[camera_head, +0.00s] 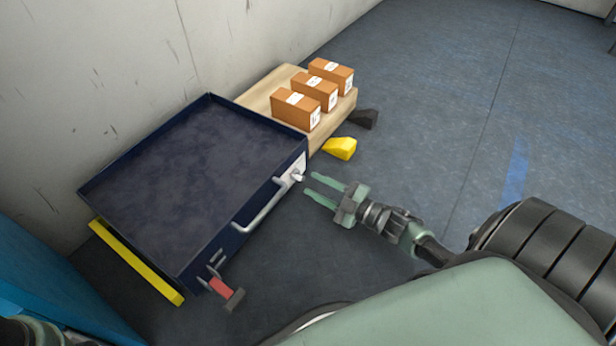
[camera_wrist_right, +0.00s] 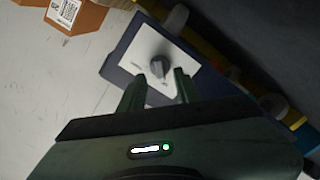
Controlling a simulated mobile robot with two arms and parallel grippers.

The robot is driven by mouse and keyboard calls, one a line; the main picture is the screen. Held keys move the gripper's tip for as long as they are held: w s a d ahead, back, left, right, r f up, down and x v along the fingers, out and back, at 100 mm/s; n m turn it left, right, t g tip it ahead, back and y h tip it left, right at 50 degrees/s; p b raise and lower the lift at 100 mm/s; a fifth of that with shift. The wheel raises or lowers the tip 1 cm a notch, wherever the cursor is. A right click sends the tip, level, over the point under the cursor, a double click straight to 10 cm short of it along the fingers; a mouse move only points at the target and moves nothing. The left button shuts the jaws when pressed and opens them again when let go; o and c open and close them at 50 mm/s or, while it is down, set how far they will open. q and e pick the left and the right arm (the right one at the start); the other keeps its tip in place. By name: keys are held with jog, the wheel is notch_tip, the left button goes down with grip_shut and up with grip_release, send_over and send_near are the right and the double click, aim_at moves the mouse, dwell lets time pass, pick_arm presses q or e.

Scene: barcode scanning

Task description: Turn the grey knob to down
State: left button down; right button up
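The grey knob (camera_head: 297,176) sits on a white plate (camera_head: 291,167) on the front face of the dark blue cart. In the right wrist view the knob (camera_wrist_right: 159,67) is a dark grey pointer-like piece on the white plate (camera_wrist_right: 150,50), with small dark marks on the plate. My right gripper (camera_head: 309,185) is open and empty in front of the knob, a little apart from it in the head view. In the wrist view the knob shows just past and between the two fingertips (camera_wrist_right: 159,77). Contact cannot be told.
The cart's tray (camera_head: 190,170) is empty. A grey bar handle (camera_head: 262,210) and a red-handled lever (camera_head: 222,287) are on its front. Cardboard boxes (camera_head: 296,109) stand on a wooden board behind, near a yellow block (camera_head: 340,148). The floor to the right is clear.

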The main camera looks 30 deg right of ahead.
aim_at(303, 179)
jog(key=shift+b+x, duration=0.6)
jog(key=shift+x, duration=0.9)
grip_shut()
